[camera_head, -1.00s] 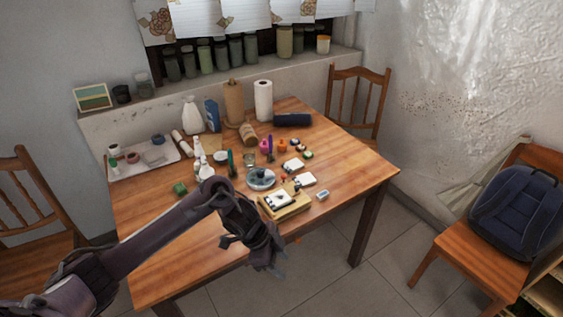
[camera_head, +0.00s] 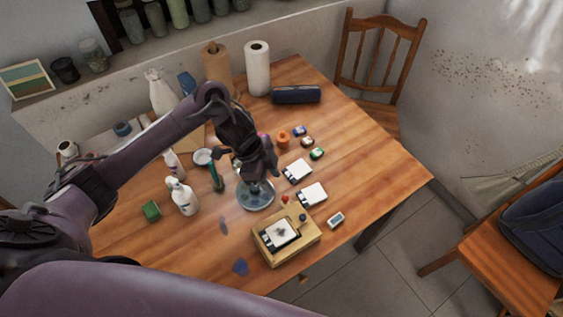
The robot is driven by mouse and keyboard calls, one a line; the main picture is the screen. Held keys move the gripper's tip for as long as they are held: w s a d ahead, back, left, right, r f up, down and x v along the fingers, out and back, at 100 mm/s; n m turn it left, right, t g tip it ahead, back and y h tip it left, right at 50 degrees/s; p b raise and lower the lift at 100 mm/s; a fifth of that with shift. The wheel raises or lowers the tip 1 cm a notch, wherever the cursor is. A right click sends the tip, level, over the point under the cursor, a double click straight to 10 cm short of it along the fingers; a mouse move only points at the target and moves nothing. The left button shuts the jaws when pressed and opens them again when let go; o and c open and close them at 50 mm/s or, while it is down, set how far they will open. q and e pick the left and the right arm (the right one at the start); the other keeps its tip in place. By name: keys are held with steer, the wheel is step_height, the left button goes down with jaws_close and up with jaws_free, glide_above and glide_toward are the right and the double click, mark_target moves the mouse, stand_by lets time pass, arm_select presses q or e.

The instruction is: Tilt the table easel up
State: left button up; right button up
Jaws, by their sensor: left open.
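The table easel (camera_head: 300,246) is a low, light wooden box near the table's front edge, lying nearly flat. A small white canvas or pad (camera_head: 279,234) with a dark mark rests on it. My left gripper (camera_head: 258,183) points down over the table, behind and a little left of the easel and apart from it. It is open, just above the round palette dish (camera_head: 257,201); it partly hides the dish, and I cannot tell whether it touches. My right gripper is out of view.
White pads (camera_head: 312,194), small paint jars (camera_head: 317,153) and an eraser-like block (camera_head: 336,220) lie right of the gripper. The table's right side (camera_head: 385,170) is clear.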

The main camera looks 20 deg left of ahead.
mark_target(285, 196)
arm_select(q)
steer(key=x, duration=0.4)
steer(key=shift+s+d, duration=0.25)
steer(key=shift+s, duration=0.1)
steer(key=shift+x, duration=1.2)
steer(key=shift+w+d+f, duration=0.1)
steer(key=shift+w+f, duration=0.2)
steer(key=shift+f, duration=0.1)
steer(key=shift+c, duration=1.6)
steer(key=c, duration=0.5)
jaws_close()
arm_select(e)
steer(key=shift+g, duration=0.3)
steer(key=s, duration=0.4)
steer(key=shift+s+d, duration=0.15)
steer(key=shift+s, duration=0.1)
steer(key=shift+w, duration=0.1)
